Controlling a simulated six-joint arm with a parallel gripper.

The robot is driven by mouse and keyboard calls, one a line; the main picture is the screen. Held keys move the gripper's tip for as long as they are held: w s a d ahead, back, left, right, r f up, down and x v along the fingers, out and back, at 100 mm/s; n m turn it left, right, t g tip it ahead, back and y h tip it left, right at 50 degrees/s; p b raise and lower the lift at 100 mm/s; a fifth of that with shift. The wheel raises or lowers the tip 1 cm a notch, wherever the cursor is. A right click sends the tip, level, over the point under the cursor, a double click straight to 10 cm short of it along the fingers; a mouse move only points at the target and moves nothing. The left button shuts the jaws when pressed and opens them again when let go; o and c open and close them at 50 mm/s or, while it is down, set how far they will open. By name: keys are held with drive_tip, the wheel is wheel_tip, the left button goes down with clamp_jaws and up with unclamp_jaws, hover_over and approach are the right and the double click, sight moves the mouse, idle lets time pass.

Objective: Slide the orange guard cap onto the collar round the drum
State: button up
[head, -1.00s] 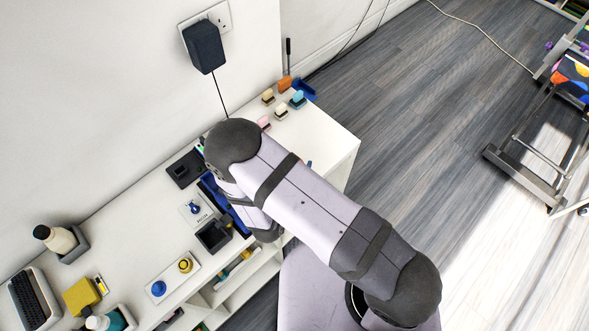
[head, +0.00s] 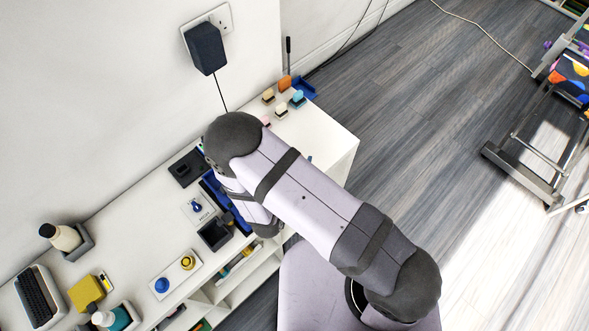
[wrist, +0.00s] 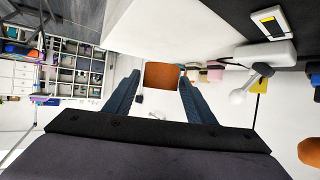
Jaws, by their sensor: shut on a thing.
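In the wrist view my gripper (wrist: 160,79) has its two dark blue fingers on either side of an orange-brown block-like piece, the guard cap (wrist: 162,75), and is shut on it. The cap's far side is hidden. In the head view my own arm covers the gripper and whatever it holds. I cannot pick out the drum or its collar for certain. A pale cylinder (wrist: 265,52) with a white ball-ended stalk (wrist: 241,95) lies to the right of the cap in the wrist view, apart from it.
The white bench (head: 318,140) runs along the wall. It carries a blue tray (head: 240,218), a black open box (head: 214,234), a plate with blue and yellow knobs (head: 175,274), and several small brushes (head: 281,110) at the far end. A bottle (head: 62,237) stands lower left.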

drive_tip(key=shift+s+a+r, duration=0.1)
drive_tip(key=shift+a+r, duration=0.15)
drive_tip(key=s+a+r+p, duration=0.6)
drive_tip(key=s+a+r, duration=0.3)
drive_tip(key=s+a, duration=0.4)
drive_tip(key=shift+s, duration=0.8)
drive_tip(key=shift+f+b, duration=2.05)
drive_tip(key=shift+f, duration=0.85)
drive_tip(key=shift+m+h, duration=0.3)
drive_tip(key=shift+f+b, duration=1.5)
drive_tip(key=shift+f, duration=0.5)
